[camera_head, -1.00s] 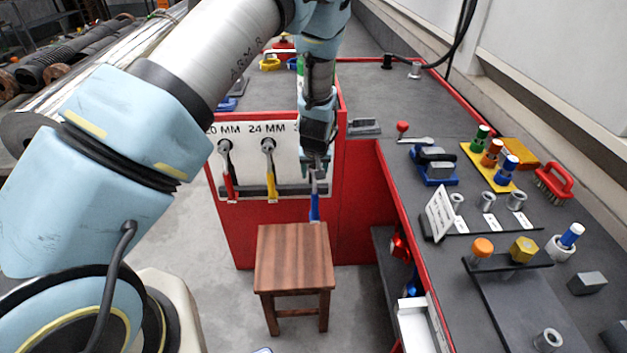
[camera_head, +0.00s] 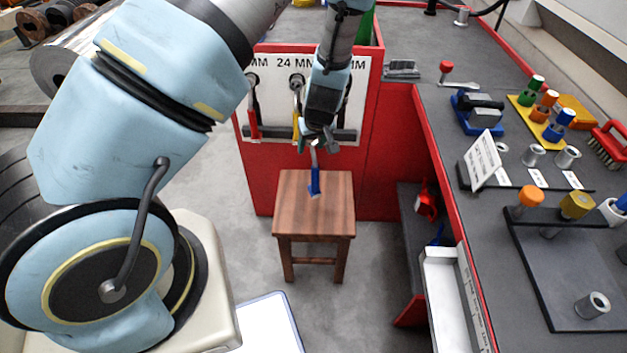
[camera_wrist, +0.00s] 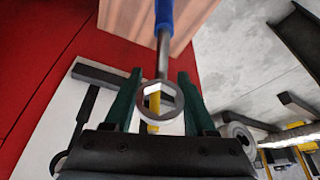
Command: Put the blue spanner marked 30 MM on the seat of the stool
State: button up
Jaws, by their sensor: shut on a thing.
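My gripper (camera_head: 317,143) is shut on the ring end of the blue spanner (camera_head: 314,184), which hangs with its blue handle downward. In the head view the handle shows in front of the seat of the wooden stool (camera_head: 333,218); I cannot tell whether it touches the seat. In the wrist view the spanner (camera_wrist: 163,55) runs between the fingers of my gripper (camera_wrist: 158,85), with its ring near the palm. Part of the stool seat (camera_wrist: 125,14) shows beyond the handle. The 30 MM label is partly hidden behind my arm.
A white panel (camera_head: 275,100) on the red cabinet (camera_head: 272,180) behind the stool holds a red spanner (camera_head: 253,122) and a yellow spanner (camera_head: 297,120). A grey workbench (camera_head: 560,285) with many parts stands at the right. Floor is clear left of the stool.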

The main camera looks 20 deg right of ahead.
notch_tip(320, 180, down, 7)
jog(key=shift+p, duration=0.3)
jog(key=shift+f, duration=0.1)
jog(key=shift+f, duration=0.15)
jog(key=o, duration=1.3)
jog(key=shift+c, duration=0.2)
